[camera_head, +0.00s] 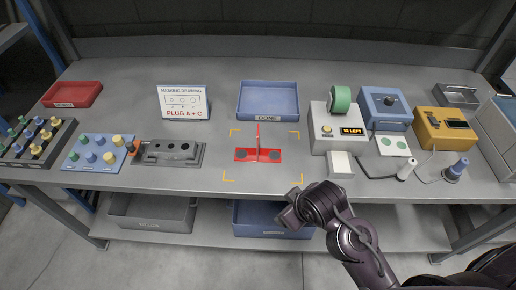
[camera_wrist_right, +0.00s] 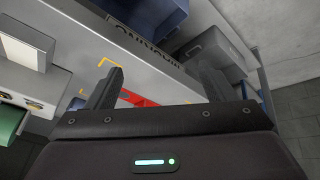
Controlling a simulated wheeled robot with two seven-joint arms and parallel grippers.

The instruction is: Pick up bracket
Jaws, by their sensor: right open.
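The red bracket (camera_head: 258,155) lies on the grey bench inside yellow corner marks. It has a flat base with dark round spots and a thin upright part. My right gripper (camera_head: 288,216) is in front of the bench edge, below and right of the bracket, apart from it. In the right wrist view its two fingers (camera_wrist_right: 158,88) are spread with nothing held. A red strip of the bracket (camera_wrist_right: 138,98) shows beyond and between the fingers; the rest is hidden. My left gripper is not in view.
A blue tray labelled DONE (camera_head: 268,100) stands behind the bracket. A grey fixture (camera_head: 168,153) and a drawing card (camera_head: 184,102) are to the left. A white device with a green roll (camera_head: 340,125) stands to the right. Bins sit on the lower shelf.

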